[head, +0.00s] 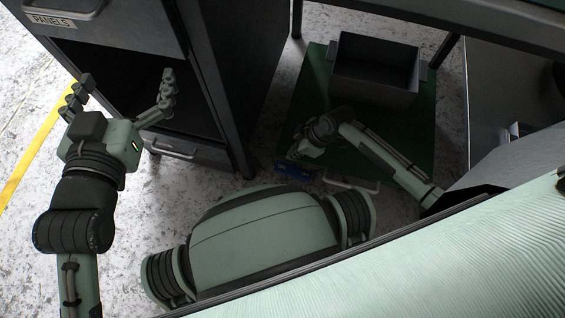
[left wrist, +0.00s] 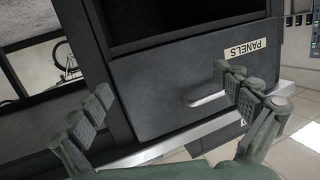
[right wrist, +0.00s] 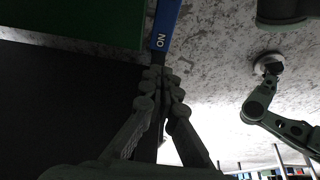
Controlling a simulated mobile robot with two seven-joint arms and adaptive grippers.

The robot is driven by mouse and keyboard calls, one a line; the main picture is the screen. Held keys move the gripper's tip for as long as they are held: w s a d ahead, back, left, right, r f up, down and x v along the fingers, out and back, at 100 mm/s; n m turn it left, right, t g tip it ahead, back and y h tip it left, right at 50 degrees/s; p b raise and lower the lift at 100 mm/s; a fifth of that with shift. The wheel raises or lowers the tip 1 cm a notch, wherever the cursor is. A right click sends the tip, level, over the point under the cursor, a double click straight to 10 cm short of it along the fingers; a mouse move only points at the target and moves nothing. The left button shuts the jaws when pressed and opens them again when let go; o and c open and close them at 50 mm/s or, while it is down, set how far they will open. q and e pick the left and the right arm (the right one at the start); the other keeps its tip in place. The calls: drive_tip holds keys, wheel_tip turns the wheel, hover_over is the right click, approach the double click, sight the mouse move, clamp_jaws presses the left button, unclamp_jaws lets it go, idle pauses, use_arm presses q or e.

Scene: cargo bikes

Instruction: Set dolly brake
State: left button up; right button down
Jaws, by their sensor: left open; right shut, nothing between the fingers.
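The dolly (head: 310,85) is a low green platform on the floor under the table, carrying a dark open bin (head: 375,72). Its blue brake lever shows in the right wrist view (right wrist: 166,25) with white lettering that reads as an upside-down "ON"; only a little blue (head: 284,168) shows in the head view. My right gripper (head: 303,150) is shut and empty at the dolly's near left corner. In the right wrist view its fingertips (right wrist: 160,76) are just at the lever's lettered end; I cannot tell whether they touch. My left gripper (head: 126,88) is open and empty, before the dark cabinet.
The dark cabinet (head: 225,75) has a drawer labelled "PANELS" (left wrist: 190,90) and an open bay below it. A table leg (head: 297,18) stands behind the dolly. A metal handle (head: 350,184) shows near the dolly's front. Speckled floor (head: 35,115) is free at left.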

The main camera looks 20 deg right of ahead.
drive_tip(key=b, duration=0.2)
approach(277, 164)
drive_tip(key=shift+s+a+f, duration=0.15)
drive_tip(key=shift+a+f, duration=0.15)
drive_tip(key=shift+f, duration=0.35)
drive_tip(key=b+x, duration=0.1)
drive_tip(key=x, duration=0.3)
drive_tip(key=shift+s+d+f, duration=0.1)
drive_tip(key=shift+d+f, duration=0.05)
drive_tip(key=shift+f, duration=0.15)
use_arm(q)
drive_tip(key=s+d+r+t+h, duration=0.1)
drive_tip(key=r+t+h, duration=0.1)
drive_tip(key=r+t, duration=0.2)
drive_tip(key=s+d+r+t+h, duration=0.1)
drive_tip(key=r+t, duration=0.3)
drive_tip(key=r, duration=0.6)
drive_tip(key=shift+s+d+r+h+b, duration=0.15)
drive_tip(key=shift+s+d+h+b, duration=0.2)
drive_tip(key=shift+s+h, duration=0.25)
use_arm(e)
drive_tip(key=shift+f, duration=0.35)
